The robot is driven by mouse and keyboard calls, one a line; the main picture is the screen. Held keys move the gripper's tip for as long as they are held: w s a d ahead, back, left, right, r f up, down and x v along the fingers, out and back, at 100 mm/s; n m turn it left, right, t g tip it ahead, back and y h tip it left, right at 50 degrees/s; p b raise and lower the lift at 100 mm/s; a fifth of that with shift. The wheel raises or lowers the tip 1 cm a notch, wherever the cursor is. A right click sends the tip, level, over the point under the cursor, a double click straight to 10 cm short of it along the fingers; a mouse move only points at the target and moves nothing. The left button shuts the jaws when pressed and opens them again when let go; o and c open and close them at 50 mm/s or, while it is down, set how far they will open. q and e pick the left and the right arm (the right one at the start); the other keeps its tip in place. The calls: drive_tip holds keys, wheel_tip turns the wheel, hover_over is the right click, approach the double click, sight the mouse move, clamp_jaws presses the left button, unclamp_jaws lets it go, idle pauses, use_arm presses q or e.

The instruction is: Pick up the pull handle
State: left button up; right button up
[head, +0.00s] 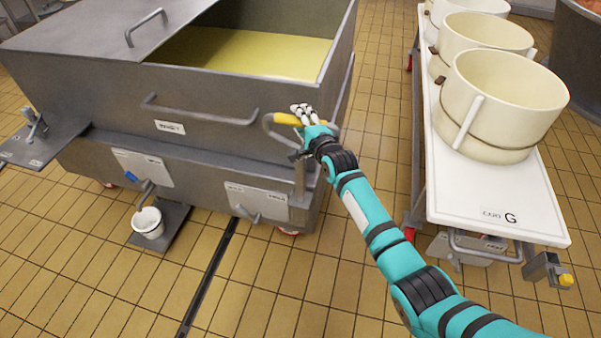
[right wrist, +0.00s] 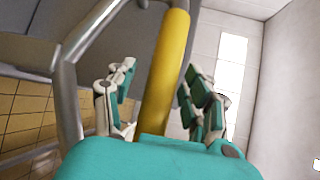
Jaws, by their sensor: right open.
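The pull handle (head: 287,119) is a bent grey bar with a yellow grip at the near right corner of the grey vat (head: 100,105). In the right wrist view its yellow grip (right wrist: 165,75) runs upright between my fingers, and its grey tube curves down on the left. My right gripper (head: 304,112) is at the yellow grip in the head view. The right wrist view shows the same gripper (right wrist: 160,95) open, with one finger on each side of the grip and gaps visible. The fingers hide part of the handle in the head view. My left gripper is not in view.
The vat holds yellow liquid (head: 250,52). A white-topped cart (head: 480,190) with cream tubs (head: 505,100) stands to the right, beyond a strip of tiled floor. A small white bucket (head: 148,223) stands below the vat's tap. Tiled floor in front is clear.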

clamp_jaws()
idle(0.3)
drive_tip(key=shift+w+r, duration=0.1)
drive_tip(key=shift+r, duration=0.1)
drive_tip(key=shift+r, duration=0.1)
